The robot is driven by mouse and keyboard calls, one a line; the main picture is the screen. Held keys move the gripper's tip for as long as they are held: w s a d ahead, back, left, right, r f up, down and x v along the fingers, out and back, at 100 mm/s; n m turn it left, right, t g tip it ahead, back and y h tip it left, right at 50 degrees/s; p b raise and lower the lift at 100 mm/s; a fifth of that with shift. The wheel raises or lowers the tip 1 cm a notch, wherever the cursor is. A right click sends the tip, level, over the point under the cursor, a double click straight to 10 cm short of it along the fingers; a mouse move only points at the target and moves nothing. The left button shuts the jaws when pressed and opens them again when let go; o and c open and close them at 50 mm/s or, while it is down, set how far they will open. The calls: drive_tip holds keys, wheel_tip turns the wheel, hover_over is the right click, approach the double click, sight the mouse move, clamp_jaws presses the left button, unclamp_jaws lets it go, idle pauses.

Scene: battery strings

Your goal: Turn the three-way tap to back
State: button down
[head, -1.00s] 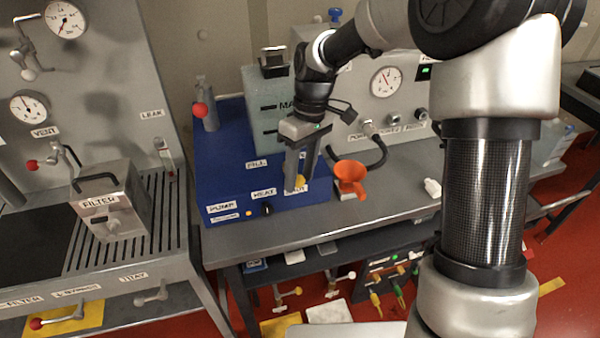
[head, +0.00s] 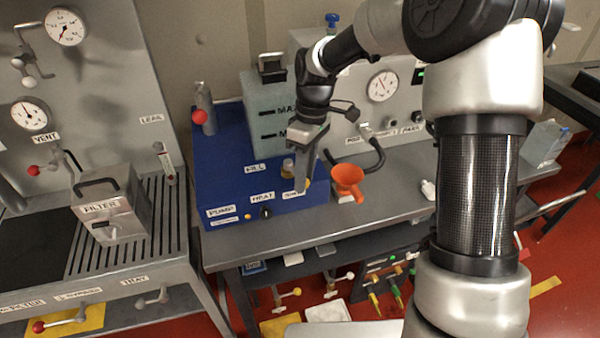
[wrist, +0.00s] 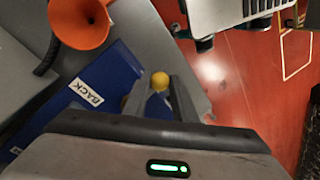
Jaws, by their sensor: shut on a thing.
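My gripper (head: 303,187) points down at the front right of the blue unit (head: 225,178). Its fingers (wrist: 160,98) are closed around a small yellow knob (wrist: 160,80), which also shows beside the fingertips in the head view (head: 308,183). The knob seems to be the handle end of the three-way tap. A brass-coloured stub (head: 288,166) stands just left of the fingers. A BACK label (wrist: 86,92) lies on the blue surface, left of the fingers in the wrist view. A FILL label (head: 255,168) is farther left. The tap's lever is mostly hidden by the fingers.
An orange funnel (head: 347,177) stands close to the right of my gripper, with a black hose (head: 372,158) behind it. A red-knobbed lever (head: 200,114) is at the back left.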

drive_tip(key=shift+w+d+n+h+p, duration=0.25)
drive_tip(key=shift+w+d+n+p, duration=0.35)
drive_tip(key=shift+n, duration=0.65)
drive_tip(key=shift+w+d+n+h+p, duration=0.2)
drive_tip(key=shift+w+d+n+p, duration=0.15)
drive_tip(key=shift+w+n+p, duration=0.6)
drive_tip(key=shift+w+d+n+h+p, duration=0.3)
drive_tip(key=shift+d+n+p, duration=0.2)
drive_tip(key=shift+n, duration=1)
drive_tip(key=shift+w, duration=0.1)
drive_tip(key=c, duration=1.5)
unclamp_jaws()
drive_tip(key=shift+o, duration=0.2)
drive_tip(key=shift+r, duration=0.1)
drive_tip(key=w+r, duration=0.3)
drive_tip(key=r, duration=1.4)
drive_tip(key=shift+a, duration=0.3)
